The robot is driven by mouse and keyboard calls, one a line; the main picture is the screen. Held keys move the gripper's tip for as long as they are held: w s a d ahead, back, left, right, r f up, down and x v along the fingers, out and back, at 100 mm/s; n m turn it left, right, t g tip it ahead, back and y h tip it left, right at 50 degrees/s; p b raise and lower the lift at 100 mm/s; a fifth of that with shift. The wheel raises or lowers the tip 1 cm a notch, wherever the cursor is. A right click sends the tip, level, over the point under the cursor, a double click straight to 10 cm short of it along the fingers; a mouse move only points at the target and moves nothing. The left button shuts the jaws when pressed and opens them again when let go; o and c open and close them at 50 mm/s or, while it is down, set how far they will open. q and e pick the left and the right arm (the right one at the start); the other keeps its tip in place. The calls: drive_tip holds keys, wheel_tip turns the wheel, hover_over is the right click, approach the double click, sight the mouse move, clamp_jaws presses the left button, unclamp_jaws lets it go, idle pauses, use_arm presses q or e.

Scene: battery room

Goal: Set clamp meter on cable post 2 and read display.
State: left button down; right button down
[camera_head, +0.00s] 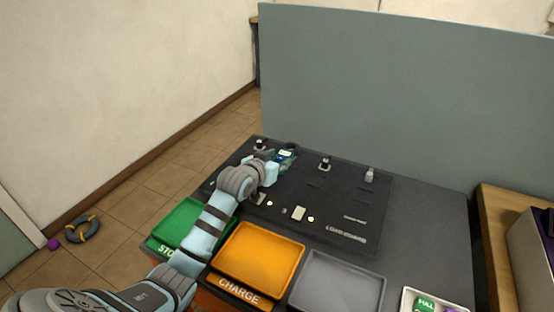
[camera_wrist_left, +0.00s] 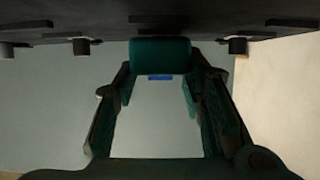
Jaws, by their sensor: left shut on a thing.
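The dark green clamp meter (camera_head: 287,152) is at the back left of the black load board (camera_head: 345,213), its small display lit pale. My left gripper (camera_head: 274,166) is shut on the meter. In the left wrist view the teal meter body (camera_wrist_left: 160,56) sits between the fingers. Three posts stand along the board's back: a left post (camera_head: 260,145), a middle post (camera_head: 325,163) and a right, paler post (camera_head: 369,175). The meter is between the left and middle posts, apart from the middle one. Post numbers and the display reading are too small to make out. My right gripper is out of view.
A green tray (camera_head: 163,241), an orange CHARGE tray (camera_head: 236,291), a grey tray (camera_head: 322,256) and a white tray (camera_head: 405,297) line the table's front. A tall grey panel (camera_head: 400,95) stands behind. A wooden table (camera_head: 492,215) is at right. A dark ring (camera_head: 70,236) lies on the floor.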

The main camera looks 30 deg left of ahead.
use_arm(q)
drive_tip(key=shift+f+b, duration=0.3)
drive_tip(key=shift+f, duration=0.3)
idle(0.4)
drive_tip(key=c, duration=1.3)
unclamp_jaws()
drive_tip(key=p+v, duration=1)
drive_tip(key=p, duration=0.2)
drive_tip(key=shift+s+r, duration=0.1)
drive_tip(key=shift+r, duration=0.15)
drive_tip(key=shift+s+p, duration=0.3)
drive_tip(key=shift+s, duration=0.15)
drive_tip(key=shift+f, duration=0.1)
